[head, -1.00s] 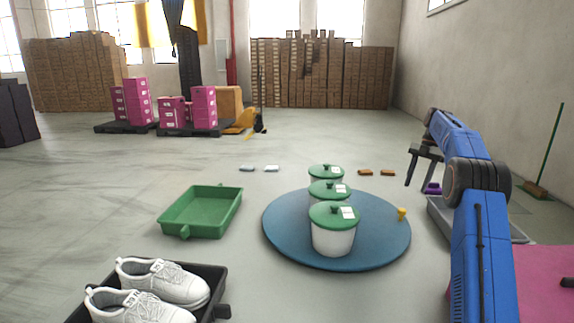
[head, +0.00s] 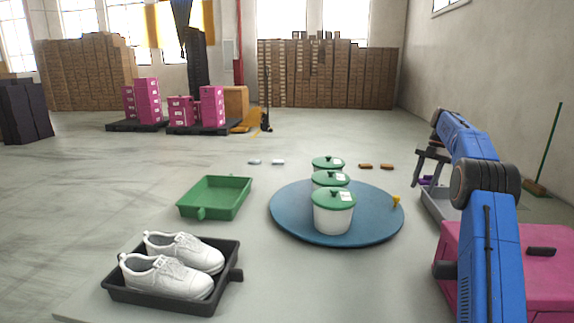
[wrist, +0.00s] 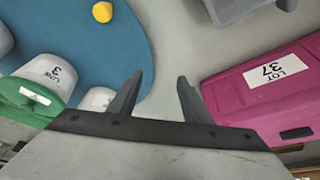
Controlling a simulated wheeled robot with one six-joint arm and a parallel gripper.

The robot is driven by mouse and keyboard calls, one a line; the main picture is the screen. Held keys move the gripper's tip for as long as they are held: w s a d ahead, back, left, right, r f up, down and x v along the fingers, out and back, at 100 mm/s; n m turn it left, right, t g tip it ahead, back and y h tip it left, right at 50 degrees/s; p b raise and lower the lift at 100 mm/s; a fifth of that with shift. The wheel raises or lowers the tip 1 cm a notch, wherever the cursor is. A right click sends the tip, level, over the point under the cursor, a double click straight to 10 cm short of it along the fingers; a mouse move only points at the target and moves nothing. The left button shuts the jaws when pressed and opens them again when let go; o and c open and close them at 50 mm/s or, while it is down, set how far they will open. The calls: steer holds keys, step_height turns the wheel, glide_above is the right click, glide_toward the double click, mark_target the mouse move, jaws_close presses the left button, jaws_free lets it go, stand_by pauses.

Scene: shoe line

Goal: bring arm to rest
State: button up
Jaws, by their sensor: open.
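My blue arm (head: 484,215) stands at the right of the head view, bent at its dark elbow joint. My gripper (wrist: 158,98) shows in the wrist view with its two dark fingers apart and nothing between them. It also shows small in the head view (head: 424,172), at the far end of the arm, over a grey tray. In the wrist view the fingers point across bare pale surface, between the blue round mat (wrist: 150,45) and the pink box (wrist: 270,92) with a "LOT 37" label.
Several white pots with green lids (head: 333,212) and a yellow piece (head: 396,201) stand on the blue mat. A green tray (head: 184,211) is empty. White shoes (head: 170,276) sit in a black tray (head: 236,262). The grey tray (head: 432,206) lies beside the pink box (head: 545,285).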

steer(key=s+a+r+m+t+h, duration=0.1)
steer(key=s+a+r+m+t, duration=0.1)
steer(key=s+a+r+m, duration=0.7)
steer(key=s+a+r+m+t+h, duration=0.15)
steer(key=s+a, duration=0.25)
steer(key=s, duration=0.4)
steer(key=s+a+r+m, duration=0.2)
steer(key=s+a, duration=0.2)
steer(key=s, duration=0.5)
steer(key=s+a+f+m+t, duration=0.1)
steer(key=s+a+f+m, duration=0.25)
steer(key=s, duration=0.55)
steer(key=s+a+f+m+t, duration=0.15)
steer(key=s+m, duration=0.25)
steer(key=s, duration=0.5)
steer(key=s+a+f+m+t+h, duration=0.1)
steer(key=s+f+m, duration=0.4)
steer(key=s+f, duration=0.7)
steer(key=shift+s+a, duration=0.4)
steer(key=shift+s, duration=0.6)
